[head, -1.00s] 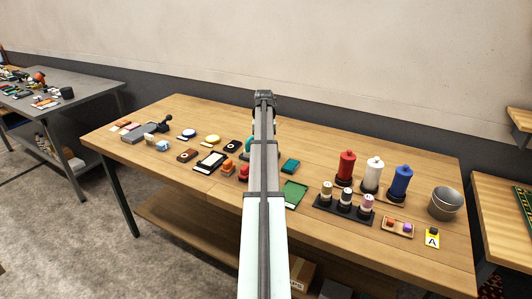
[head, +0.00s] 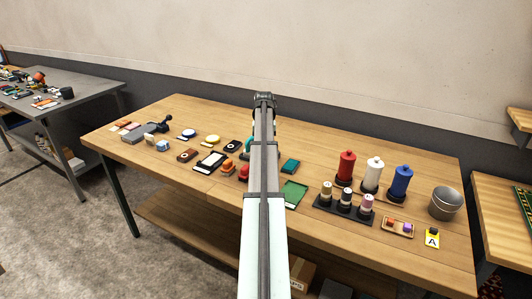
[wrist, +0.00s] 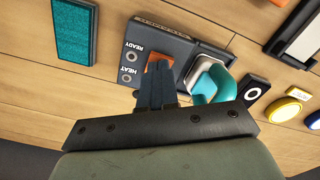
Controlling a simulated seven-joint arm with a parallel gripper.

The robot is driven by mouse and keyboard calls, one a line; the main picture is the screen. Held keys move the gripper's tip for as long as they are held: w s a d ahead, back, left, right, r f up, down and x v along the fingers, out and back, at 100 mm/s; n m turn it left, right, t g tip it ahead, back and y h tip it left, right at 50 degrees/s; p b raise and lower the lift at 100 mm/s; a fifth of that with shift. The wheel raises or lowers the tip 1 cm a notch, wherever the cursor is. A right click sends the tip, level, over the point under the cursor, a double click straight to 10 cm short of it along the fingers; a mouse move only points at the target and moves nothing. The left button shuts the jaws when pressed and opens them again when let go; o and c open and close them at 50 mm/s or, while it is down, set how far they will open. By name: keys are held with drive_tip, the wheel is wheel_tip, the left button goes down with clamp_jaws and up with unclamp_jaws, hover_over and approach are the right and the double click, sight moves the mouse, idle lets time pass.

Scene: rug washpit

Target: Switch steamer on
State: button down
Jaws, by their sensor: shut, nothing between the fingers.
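The steamer's dark base (wrist: 165,50) shows in the wrist view, with READY and HEAT lettering beside two small round indicators. An orange switch (wrist: 160,62) is on the base, partly hidden by my fingers. A teal steamer handpiece (wrist: 213,80) with a pale plate rests at the base's right side. My gripper (wrist: 157,78) is shut and empty, its fingertips over or against the orange switch; contact cannot be told. In the head view my arm hides most of the steamer, and only a bit of teal (head: 248,144) shows beside it.
A teal pad (wrist: 74,30) lies left of the base in the wrist view. Yellow (wrist: 283,108) and blue-edged round items lie to the right. On the wooden table (head: 330,140) stand red, white and blue bottles (head: 401,181) and a metal bowl (head: 445,203).

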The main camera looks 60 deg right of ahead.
drive_tip(key=shift+f, duration=0.7)
idle(0.5)
drive_tip(key=shift+r, duration=3.55)
